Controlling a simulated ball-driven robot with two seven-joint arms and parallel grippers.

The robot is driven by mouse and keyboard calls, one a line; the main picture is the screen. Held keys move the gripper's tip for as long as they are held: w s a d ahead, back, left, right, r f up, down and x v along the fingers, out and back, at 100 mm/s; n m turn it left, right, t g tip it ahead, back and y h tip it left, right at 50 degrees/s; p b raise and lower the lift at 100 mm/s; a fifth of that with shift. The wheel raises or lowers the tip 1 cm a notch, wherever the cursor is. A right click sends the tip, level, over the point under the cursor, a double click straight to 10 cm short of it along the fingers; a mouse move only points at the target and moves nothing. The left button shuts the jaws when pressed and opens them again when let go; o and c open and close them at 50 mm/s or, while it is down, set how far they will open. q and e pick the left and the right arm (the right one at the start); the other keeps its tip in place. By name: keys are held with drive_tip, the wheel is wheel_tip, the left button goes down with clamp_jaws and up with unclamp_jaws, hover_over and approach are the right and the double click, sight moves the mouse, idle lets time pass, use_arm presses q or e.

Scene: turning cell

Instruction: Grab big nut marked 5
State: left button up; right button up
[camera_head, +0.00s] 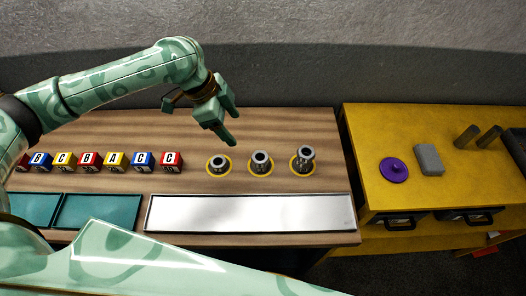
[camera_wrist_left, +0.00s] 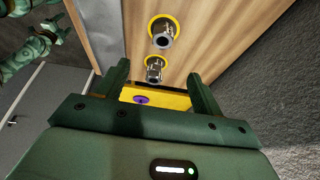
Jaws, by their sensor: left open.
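Three grey metal round parts stand on yellow discs on the wooden bench: a low left one (camera_head: 217,163), a middle one (camera_head: 260,158) and a taller right one (camera_head: 305,156). I cannot read a 5 on any of them, so I cannot tell which is the big nut. My left gripper (camera_head: 230,126) is open and empty, above and behind the left part. The left wrist view shows its two fingers (camera_wrist_left: 155,82) apart, with two of the metal parts (camera_wrist_left: 162,38) (camera_wrist_left: 154,72) beyond them.
Several lettered cubes (camera_head: 116,161) line the bench's left. Teal trays (camera_head: 98,211) and a white panel (camera_head: 250,214) lie along its front. The yellow cabinet (camera_head: 370,140) at right holds a purple lid-like disc (camera_head: 394,170), a grey block (camera_head: 429,159) and two dark cylinders (camera_head: 467,136).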

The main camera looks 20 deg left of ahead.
use_arm(q)
drive_tip(key=b, duration=0.1)
approach(260, 157)
drive_tip(key=b+x, duration=0.1)
drive_tip(key=x, duration=0.3)
drive_tip(key=shift+s+a+f+b, duration=0.1)
drive_tip(key=shift+s+a+b, duration=0.05)
drive_tip(key=shift+s+b, duration=0.15)
drive_tip(key=x, duration=0.1)
drive_tip(key=b+x, duration=0.1)
drive_tip(key=x, duration=0.2)
drive_tip(key=shift+w+d+f, duration=0.2)
drive_tip(key=shift+w+f, duration=0.15)
drive_tip(key=shift+w, duration=0.05)
drive_tip(key=c, duration=1.1)
drive_tip(key=shift+r, duration=0.1)
drive_tip(key=shift+c, duration=0.5)
use_arm(e)
drive_tip(key=f, duration=0.1)
drive_tip(key=s+f, duration=0.1)
drive_tip(key=f, duration=0.1)
drive_tip(key=s+f, duration=0.1)
drive_tip(key=shift+f, duration=0.2)
use_arm(q)
drive_tip(key=shift+r, duration=0.1)
